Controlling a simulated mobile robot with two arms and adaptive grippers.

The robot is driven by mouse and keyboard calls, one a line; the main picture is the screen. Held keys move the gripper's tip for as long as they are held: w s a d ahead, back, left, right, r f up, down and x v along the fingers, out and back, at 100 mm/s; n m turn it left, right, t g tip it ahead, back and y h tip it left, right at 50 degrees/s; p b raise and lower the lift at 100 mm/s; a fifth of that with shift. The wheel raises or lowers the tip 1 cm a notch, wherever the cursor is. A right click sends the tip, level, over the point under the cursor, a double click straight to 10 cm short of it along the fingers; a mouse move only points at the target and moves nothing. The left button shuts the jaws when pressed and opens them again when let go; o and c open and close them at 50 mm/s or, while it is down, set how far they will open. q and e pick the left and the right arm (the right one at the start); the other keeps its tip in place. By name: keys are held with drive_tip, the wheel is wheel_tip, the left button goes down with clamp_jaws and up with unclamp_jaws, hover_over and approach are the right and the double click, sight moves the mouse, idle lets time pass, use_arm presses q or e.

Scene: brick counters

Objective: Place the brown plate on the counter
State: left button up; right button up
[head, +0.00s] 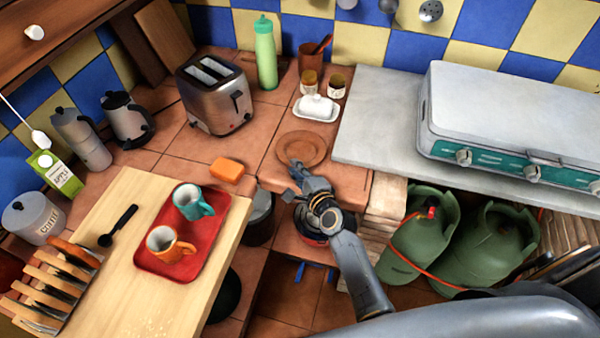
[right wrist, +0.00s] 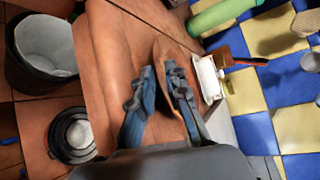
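The brown plate (head: 301,148) is round and looks level, at or just above the tiled counter (head: 259,146) in the head view. My right gripper (head: 296,170) reaches its near rim. In the right wrist view, the right gripper (right wrist: 159,72) has its fingers close together, one on each side of the rim of the plate (right wrist: 170,48), and appears shut on it. Any small gap under the plate cannot be made out. My left gripper is not in view.
A white butter dish (head: 317,108) stands just behind the plate, with two small jars behind it. An orange sponge (head: 227,170) lies to the left. A grey slab (head: 385,125) with a stove (head: 510,125) is at right. A toaster (head: 215,95) stands back left.

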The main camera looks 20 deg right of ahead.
drive_tip(key=v, duration=1.2)
drive_tip(key=shift+b, duration=0.45)
drive_tip(key=shift+a+r, duration=0.1)
drive_tip(key=shift+r, duration=0.05)
drive_tip(key=s+a+f+n+g, duration=0.1)
drive_tip(key=s+f+n+g, duration=0.45)
drive_tip(key=f, duration=0.95)
drive_tip(key=s+a+f+n+g, duration=0.2)
drive_tip(key=s+f+n, duration=0.5)
drive_tip(key=f, duration=0.8)
drive_tip(key=s+d+f+n+g, duration=0.2)
drive_tip(key=s+f+n, duration=0.1)
drive_tip(key=s, duration=0.5)
drive_tip(key=s+d+f+n+g+h, duration=0.1)
drive_tip(key=s+d+f+n+g, duration=0.1)
drive_tip(key=s+f, duration=0.4)
drive_tip(key=s+d+f+n+g+h, duration=0.1)
drive_tip(key=s+d+f+n, duration=0.3)
drive_tip(key=s, duration=0.8)
drive_tip(key=shift+d+f+n+g, duration=0.25)
drive_tip(key=shift+f+n+g, duration=0.1)
drive_tip(key=shift+f+g, duration=0.4)
